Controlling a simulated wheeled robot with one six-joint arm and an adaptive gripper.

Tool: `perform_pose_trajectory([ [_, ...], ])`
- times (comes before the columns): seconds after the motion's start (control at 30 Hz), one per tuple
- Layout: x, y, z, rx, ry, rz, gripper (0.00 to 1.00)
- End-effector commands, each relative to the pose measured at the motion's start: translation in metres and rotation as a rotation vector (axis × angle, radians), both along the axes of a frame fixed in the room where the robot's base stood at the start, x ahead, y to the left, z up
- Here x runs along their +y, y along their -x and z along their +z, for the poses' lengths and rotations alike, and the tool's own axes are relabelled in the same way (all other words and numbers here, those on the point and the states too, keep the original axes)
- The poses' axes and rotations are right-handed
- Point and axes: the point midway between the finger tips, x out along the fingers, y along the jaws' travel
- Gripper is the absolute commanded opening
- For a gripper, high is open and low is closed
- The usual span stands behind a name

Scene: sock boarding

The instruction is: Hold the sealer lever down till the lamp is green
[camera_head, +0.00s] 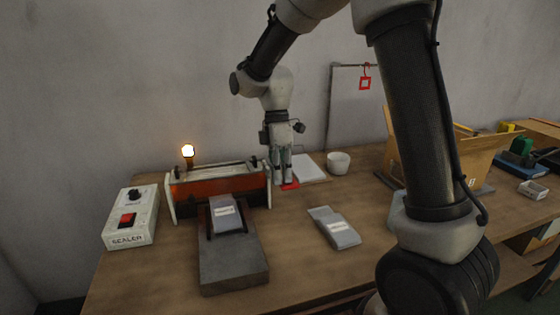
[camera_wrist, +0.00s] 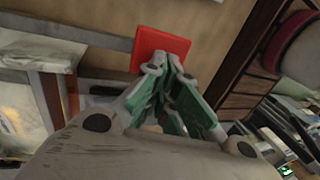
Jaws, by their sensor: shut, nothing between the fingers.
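The sealer (camera_head: 188,194) stands at the left of the bench with an orange-brown front. Its lamp (camera_head: 188,151) is lit warm amber-orange, not green. The lever's red pad (camera_head: 290,186) shows at the sealer's right end; in the wrist view the red pad (camera_wrist: 163,40) sits at the end of a grey bar. My gripper (camera_head: 283,181) points down, shut and empty, with its fingertips at the pad. In the wrist view the fingertips (camera_wrist: 165,62) overlap the pad's edge; I cannot tell how hard they press. A labelled grey packet (camera_head: 227,215) lies at the sealer's front.
The control box (camera_head: 130,230) marked SEALER stands left. A grey block (camera_head: 232,272) is in front of the sealer. Another packet (camera_head: 335,228) lies on the bench (camera_head: 300,262).

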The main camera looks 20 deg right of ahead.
Motion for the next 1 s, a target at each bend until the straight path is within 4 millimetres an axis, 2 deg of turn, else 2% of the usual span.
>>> perform_pose_trajectory([
  [0.13,0.0,0.009,-0.032,0.004,0.001,0.0,0.0],
  [0.3,0.0,0.012,-0.047,0.003,0.0,0.0,0.0],
  [1.0,0.001,0.014,-0.051,0.007,-0.001,-0.003,0.0],
])
